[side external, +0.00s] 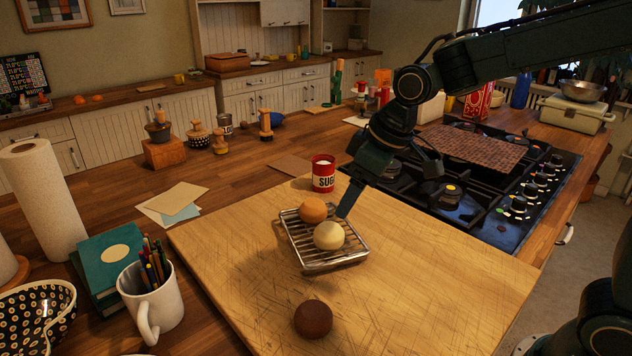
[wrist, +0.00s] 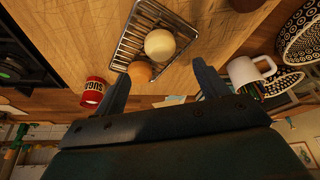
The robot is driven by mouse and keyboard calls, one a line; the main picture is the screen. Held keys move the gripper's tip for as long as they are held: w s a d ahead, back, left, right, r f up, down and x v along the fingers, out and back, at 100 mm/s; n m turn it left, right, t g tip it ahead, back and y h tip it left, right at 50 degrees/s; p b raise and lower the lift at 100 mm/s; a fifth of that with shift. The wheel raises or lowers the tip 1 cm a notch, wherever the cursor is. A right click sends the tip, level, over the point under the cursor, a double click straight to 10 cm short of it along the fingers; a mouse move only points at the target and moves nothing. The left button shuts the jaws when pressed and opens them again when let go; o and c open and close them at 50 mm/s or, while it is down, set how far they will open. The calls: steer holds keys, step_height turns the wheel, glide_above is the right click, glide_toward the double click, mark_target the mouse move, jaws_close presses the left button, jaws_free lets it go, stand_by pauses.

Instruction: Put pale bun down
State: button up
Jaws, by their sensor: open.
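The pale bun (side external: 329,236) sits on the wire rack (side external: 348,258), towards its near side. It also shows in the wrist view (wrist: 160,44), resting on the rack bars. An orange-brown bun (side external: 313,210) sits on the same rack just behind it, close beside or touching it. My gripper (side external: 345,205) is at the rack's right rear edge, its fingers pointing down beside the pale bun. In the wrist view the two fingers (wrist: 163,80) are spread wide, with nothing gripped between them. A dark brown bun (side external: 313,319) lies on the cutting board, off the rack.
The wooden board (side external: 440,285) is clear to the right of the rack. A red sugar tin (side external: 323,175) stands behind the rack. The gas hob (side external: 470,175) is at the right. A white mug of pencils (side external: 152,300) and a paper towel roll (side external: 45,200) stand at the left.

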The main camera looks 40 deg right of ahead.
steer(key=shift+v, duration=0.85)
steer(key=s+d+m+h, duration=0.1)
steer(key=s+d+m, duration=0.1)
steer(key=s, duration=0.8)
steer(key=s+d+r+m+t, duration=0.1)
steer(key=s+d, duration=0.4)
steer(key=s, duration=0.6)
steer(key=shift+d+r+m+t+h, duration=0.15)
steer(key=shift+r+m+t+h, duration=0.2)
steer(key=shift+m, duration=0.45)
